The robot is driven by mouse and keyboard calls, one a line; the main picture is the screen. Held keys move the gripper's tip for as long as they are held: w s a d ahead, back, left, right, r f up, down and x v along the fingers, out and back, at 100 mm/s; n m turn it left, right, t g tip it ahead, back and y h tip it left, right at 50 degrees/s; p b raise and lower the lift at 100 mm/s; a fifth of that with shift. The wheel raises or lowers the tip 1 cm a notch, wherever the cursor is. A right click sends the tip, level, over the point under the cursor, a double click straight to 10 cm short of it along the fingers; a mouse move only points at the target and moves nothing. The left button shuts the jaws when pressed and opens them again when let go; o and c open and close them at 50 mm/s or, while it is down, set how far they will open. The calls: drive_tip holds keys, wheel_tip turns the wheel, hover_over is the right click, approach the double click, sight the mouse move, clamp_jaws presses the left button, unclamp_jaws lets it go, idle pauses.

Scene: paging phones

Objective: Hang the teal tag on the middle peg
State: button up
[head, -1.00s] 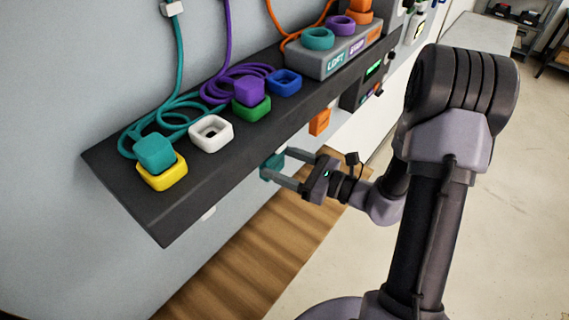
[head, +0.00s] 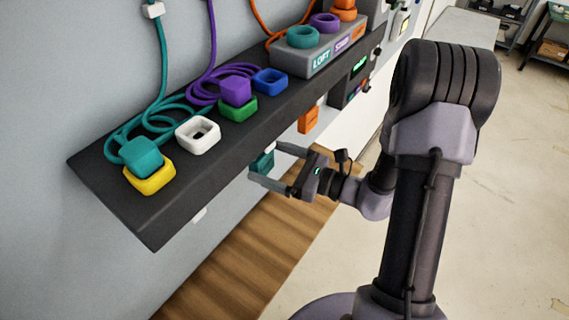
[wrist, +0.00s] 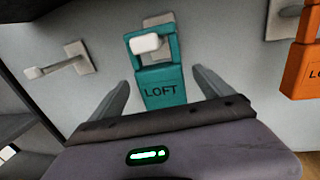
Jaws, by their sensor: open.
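The teal tag (wrist: 162,87), marked LOFT, hangs upright by its loop on the middle peg (wrist: 145,43) in the wrist view. The peg's white tip shows through the loop. In the head view the tag (head: 263,161) is partly visible under the shelf edge. My gripper (head: 265,163) is open around the tag. In the wrist view its fingers (wrist: 160,80) stand to the left and right of the tag, with a gap on each side.
A bare white peg (wrist: 60,68) is to the left. An orange tag (wrist: 303,65) hangs to the right; it also shows in the head view (head: 309,119). The dark shelf (head: 215,150) above carries several coloured blocks and cords. Open floor (head: 510,190) lies to the right.

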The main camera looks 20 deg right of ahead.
drive_tip(key=b+v, duration=0.2)
drive_tip(key=v, duration=1.5)
drive_tip(key=s+a+f+n+g+h+b, duration=0.3)
drive_tip(key=a+f+n+b, duration=0.4)
drive_tip(key=n+b, duration=0.4)
drive_tip(key=s+a+f+n+g+h+b, duration=0.3)
drive_tip(key=s+a+f+n+h+b, duration=0.3)
drive_tip(key=n+b, duration=0.5)
drive_tip(key=shift+a+f+h+b, duration=1.1)
drive_tip(key=shift+f+b, duration=0.1)
drive_tip(key=shift+f, duration=0.25)
drive_tip(key=shift+s, duration=0.1)
